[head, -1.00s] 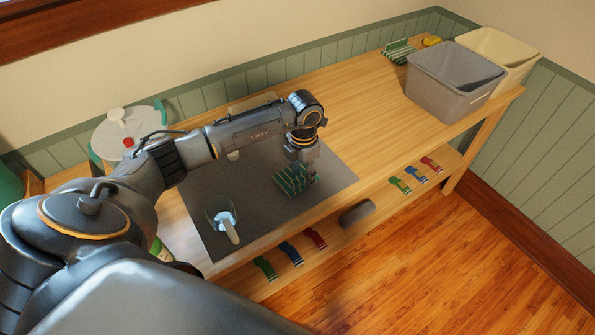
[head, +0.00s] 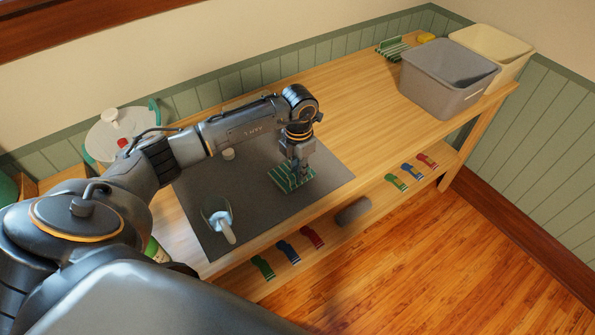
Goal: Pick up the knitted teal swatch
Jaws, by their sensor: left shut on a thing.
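The knitted teal swatch (head: 287,180), a flat green piece with pale stripes, is on the dark grey mat (head: 240,205) on the wooden bench. My left gripper (head: 300,176) comes down over its right part from above. Its fingers are shut on the swatch and hide a little of it. I cannot tell whether the swatch is lifted off the mat. My right gripper is not in view.
A scoop with a pale handle (head: 226,228) lies left on the mat. A white lidded pot (head: 110,135) stands at the back left. A grey bin (head: 440,85) and a cream bin (head: 515,50) stand at the right end. The bench between is clear.

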